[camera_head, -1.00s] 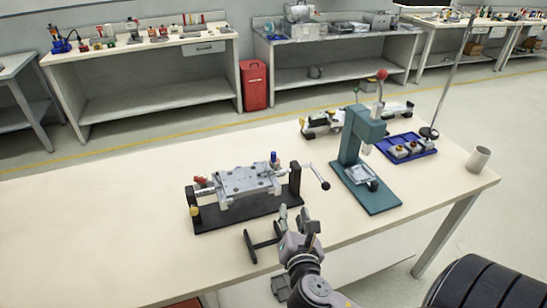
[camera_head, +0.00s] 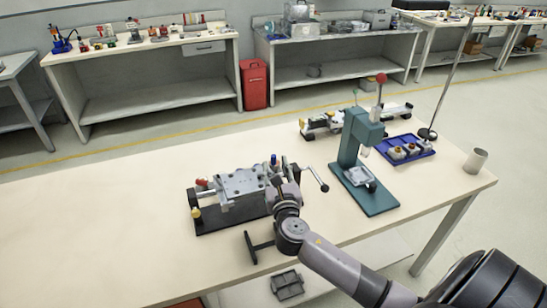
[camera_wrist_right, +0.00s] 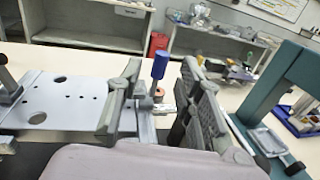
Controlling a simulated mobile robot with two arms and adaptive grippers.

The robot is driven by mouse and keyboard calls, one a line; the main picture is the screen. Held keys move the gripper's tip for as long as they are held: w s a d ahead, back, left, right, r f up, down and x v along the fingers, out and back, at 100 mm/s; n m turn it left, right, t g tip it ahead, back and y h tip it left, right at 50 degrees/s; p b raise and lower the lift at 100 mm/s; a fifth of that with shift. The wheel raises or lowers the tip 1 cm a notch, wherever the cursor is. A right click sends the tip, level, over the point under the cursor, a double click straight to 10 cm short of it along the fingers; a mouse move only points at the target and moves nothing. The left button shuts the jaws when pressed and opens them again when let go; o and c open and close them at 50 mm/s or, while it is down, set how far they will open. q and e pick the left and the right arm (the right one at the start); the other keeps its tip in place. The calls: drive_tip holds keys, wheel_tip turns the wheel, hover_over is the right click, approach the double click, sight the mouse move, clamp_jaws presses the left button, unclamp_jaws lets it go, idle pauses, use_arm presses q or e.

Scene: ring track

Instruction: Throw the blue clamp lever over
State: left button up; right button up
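The blue clamp lever (camera_head: 274,160) stands upright at the right end of the grey clamping fixture (camera_head: 240,183) on the table. In the right wrist view the blue lever (camera_wrist_right: 160,65) shows as a blue knob between the two fingers. My right gripper (camera_head: 283,176) is at the fixture's right end, close to the lever. In the wrist view its fingers are spread, with space on both sides of the knob, so it is open. The lever's lower part is partly hidden. My left gripper is not in view.
A red-handled lever (camera_head: 201,182) is at the fixture's left end. A crank handle (camera_head: 318,180) sticks out at its right. A teal press (camera_head: 355,150) stands to the right, with a blue tray (camera_head: 425,150) and a cup (camera_head: 475,161) beyond. The left table area is clear.

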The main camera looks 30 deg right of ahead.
sight(274, 161)
drive_tip(key=shift+x, duration=2)
drive_tip(key=shift+c, duration=0.4)
clamp_jaws()
